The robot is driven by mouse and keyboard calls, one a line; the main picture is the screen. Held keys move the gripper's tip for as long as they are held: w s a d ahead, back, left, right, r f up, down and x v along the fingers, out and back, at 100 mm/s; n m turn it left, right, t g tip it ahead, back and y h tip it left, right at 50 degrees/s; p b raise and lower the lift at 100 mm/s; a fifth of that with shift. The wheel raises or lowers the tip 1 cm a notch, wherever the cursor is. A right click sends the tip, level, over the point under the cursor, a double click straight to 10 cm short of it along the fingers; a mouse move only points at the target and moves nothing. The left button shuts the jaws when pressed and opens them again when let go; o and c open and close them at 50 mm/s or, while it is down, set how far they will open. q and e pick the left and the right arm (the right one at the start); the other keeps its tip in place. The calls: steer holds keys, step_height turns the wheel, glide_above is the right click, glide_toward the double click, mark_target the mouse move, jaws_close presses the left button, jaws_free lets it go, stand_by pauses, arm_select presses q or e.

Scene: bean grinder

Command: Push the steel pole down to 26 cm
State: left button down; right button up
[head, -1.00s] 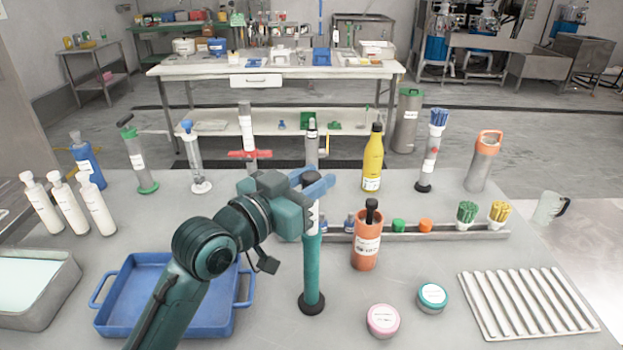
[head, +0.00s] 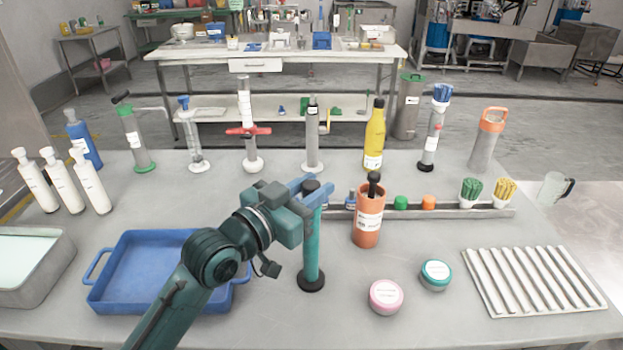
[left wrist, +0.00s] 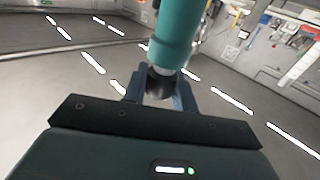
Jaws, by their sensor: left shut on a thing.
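A teal upright tube (head: 313,250) stands on a round black base on the table in the head view. It also shows in the left wrist view (left wrist: 176,35). My left gripper (head: 312,188) is shut on the black top end (left wrist: 158,85) just above this tube. In the left wrist view a short light band of the steel pole (left wrist: 165,71) shows between tube and black end. The rest of the pole is hidden inside the tube. The tube looks upright. No 26 cm mark can be read. My right gripper is in neither view.
An orange bottle (head: 368,222) stands close to the right of the tube, before a grey rail (head: 430,212). A blue tray (head: 125,302) lies left under my arm. Pink (head: 386,296) and teal-lidded (head: 435,274) jars sit front right. Several tall cylinders stand behind.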

arm_select(q)
steer(key=c, duration=1.4)
jaws_free()
steer(key=shift+w+d+f, duration=0.1)
steer(key=shift+f, duration=0.3)
steer(key=shift+c, duration=0.2)
steer(key=o, duration=0.3)
steer(key=shift+r, duration=0.2)
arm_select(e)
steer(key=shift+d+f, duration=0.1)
arm_select(q)
steer(key=b+v, duration=0.1)
steer(key=v, duration=1.2)
steer(key=shift+r+b, duration=0.15)
steer(key=shift+b, duration=0.25)
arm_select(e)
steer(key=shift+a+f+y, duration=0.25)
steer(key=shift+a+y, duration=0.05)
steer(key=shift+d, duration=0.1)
